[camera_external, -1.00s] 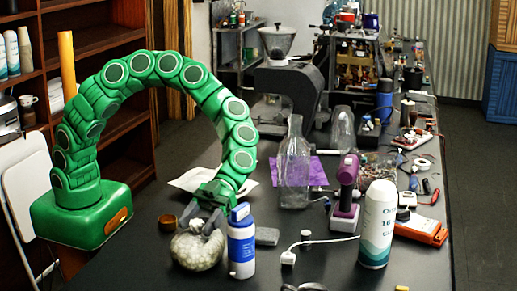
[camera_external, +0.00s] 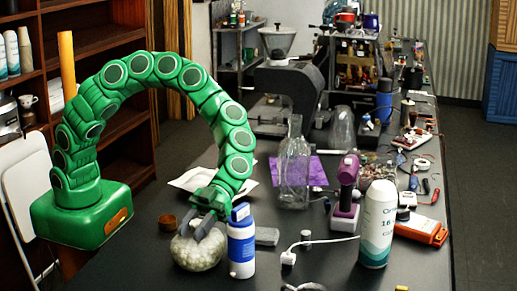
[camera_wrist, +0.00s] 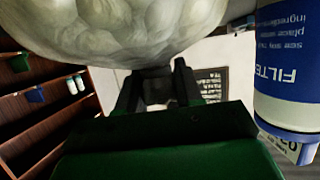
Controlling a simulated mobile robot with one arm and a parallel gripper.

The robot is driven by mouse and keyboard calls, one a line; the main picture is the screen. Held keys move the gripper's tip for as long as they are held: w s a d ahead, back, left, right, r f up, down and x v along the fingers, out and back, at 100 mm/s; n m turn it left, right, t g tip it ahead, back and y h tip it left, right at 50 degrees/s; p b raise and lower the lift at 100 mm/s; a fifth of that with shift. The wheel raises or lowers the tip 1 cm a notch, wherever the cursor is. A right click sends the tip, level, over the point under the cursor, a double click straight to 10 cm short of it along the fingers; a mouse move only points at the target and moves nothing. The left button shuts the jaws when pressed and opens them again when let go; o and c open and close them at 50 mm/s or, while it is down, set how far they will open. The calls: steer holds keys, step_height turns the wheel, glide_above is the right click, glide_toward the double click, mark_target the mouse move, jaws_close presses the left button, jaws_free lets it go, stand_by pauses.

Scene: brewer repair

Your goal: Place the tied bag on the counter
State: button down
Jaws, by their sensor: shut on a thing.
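The tied bag (camera_external: 198,254) is a round, clear bag full of pale lumps. It is at the front left of the dark counter (camera_external: 330,270), at or very close to the surface; I cannot tell if it bears on it. My gripper (camera_external: 206,226) reaches down from above and is shut on the bag's top. In the wrist view, the bag (camera_wrist: 120,30) fills the top, just beyond my gripper's fingers (camera_wrist: 157,88). The tied neck is hidden between the fingers.
A blue and white filter bottle (camera_external: 241,248) stands close at the bag's right; it also shows in the wrist view (camera_wrist: 288,70). A small brown cup (camera_external: 167,223) is just behind left. A white cable (camera_external: 290,256) and a tall white can (camera_external: 377,225) are farther right.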

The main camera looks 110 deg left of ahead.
steer(key=shift+r, duration=0.1)
stand_by(0.3)
step_height(320, 180, up, 28)
stand_by(0.5)
steer(key=shift+w, duration=0.1)
